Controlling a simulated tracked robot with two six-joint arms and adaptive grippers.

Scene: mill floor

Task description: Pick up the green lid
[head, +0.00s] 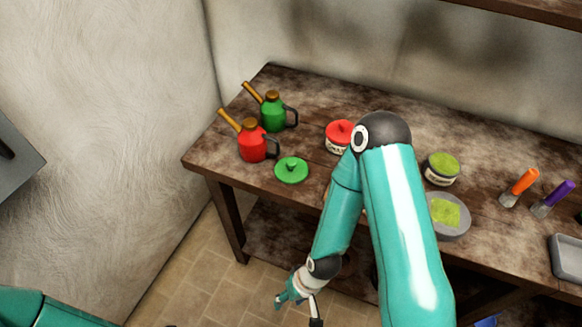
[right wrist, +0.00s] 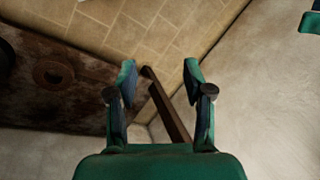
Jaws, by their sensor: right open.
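The green lid (head: 291,173), a flat disc with a small knob on top, lies on the wooden table near its front edge, toward the left end. My right gripper (head: 297,306) hangs in front of the table, below and apart from the lid in the head view. In the right wrist view its two fingers (right wrist: 160,76) are spread with nothing between them. The lid is not recognizable in the right wrist view. My left gripper is not in view; only part of my left arm shows at the lower left of the head view.
A red oil can (head: 252,145) and a green oil can (head: 273,113) stand behind the lid on the table (head: 330,95). A red-lidded jar (head: 339,134) is to its right. Farther right are a green-topped jar (head: 441,168), a grey dish (head: 459,232) and two brushes.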

